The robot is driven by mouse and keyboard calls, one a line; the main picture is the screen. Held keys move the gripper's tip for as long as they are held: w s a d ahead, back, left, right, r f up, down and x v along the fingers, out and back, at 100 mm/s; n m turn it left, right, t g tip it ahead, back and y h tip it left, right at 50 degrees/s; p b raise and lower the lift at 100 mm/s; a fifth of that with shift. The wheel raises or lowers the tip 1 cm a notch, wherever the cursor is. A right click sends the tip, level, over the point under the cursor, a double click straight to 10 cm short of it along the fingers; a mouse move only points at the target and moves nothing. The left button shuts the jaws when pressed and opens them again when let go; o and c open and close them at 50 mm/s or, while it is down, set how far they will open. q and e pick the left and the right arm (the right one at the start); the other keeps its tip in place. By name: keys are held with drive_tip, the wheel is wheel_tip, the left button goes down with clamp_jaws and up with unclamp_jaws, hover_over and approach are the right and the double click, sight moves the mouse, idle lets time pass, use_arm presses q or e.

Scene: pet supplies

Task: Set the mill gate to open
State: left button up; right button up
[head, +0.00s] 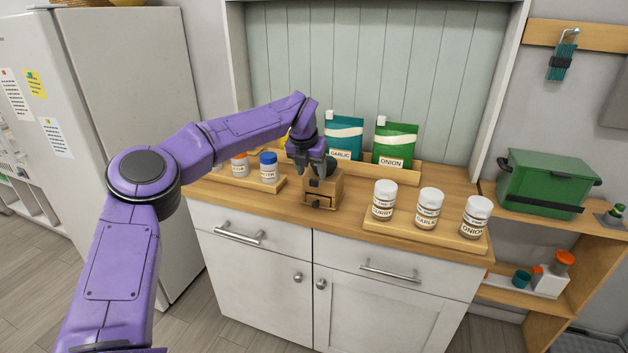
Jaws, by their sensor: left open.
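The mill (322,189) is a small wooden box with a dark round top and a drawer-like front with a dark knob. It stands on the wooden counter of the white cabinet. My left gripper (308,168) is open, pointing down at the mill's top, in front of it. The gripper hides part of the mill's top, and I cannot make out the gate's setting or whether the fingers touch the mill. My right gripper is out of view.
A tray of capped jars (268,168) stands close left of the mill. A tray with white-lidded jars (429,204) stands to the right. Green pouches (394,143) stand behind on a wooden rack. A green box (545,180) sits on the right shelf.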

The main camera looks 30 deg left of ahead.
sight(313, 186)
use_arm(q)
drive_tip(key=v, duration=0.6)
drive_tip(key=shift+s+a+r+b, duration=0.2)
drive_tip(key=shift+s+b, duration=0.1)
drive_tip(key=shift+b, duration=0.1)
drive_tip(key=s+d+f+m+t+y, duration=0.15)
drive_tip(key=s+d+f+m, duration=0.35)
drive_tip(key=f, duration=0.7)
drive_tip(key=s+d+f+m+y, duration=0.1)
drive_tip(key=s+f+m+y, duration=0.2)
drive_tip(key=f+m, duration=0.65)
drive_tip(key=s+d+f+m+y, duration=0.3)
drive_tip(key=s+f+m, duration=0.1)
drive_tip(key=f, duration=1)
drive_tip(key=s+f+m+h, duration=0.1)
drive_tip(key=s+f+m, duration=0.2)
drive_tip(key=s, duration=0.7)
drive_tip(key=s+d+f+m+g+h, duration=0.1)
drive_tip(key=s+f+m, duration=0.3)
drive_tip(key=s, duration=0.6)
drive_tip(key=s+d+f+m+g+h, duration=0.1)
drive_tip(key=s+f+m+h, duration=0.2)
drive_tip(key=s+m, duration=0.3)
drive_tip(key=s+f, duration=0.1)
drive_tip(key=s, duration=0.3)
drive_tip(key=shift+s+d, duration=0.2)
drive_tip(key=shift+s, duration=0.1)
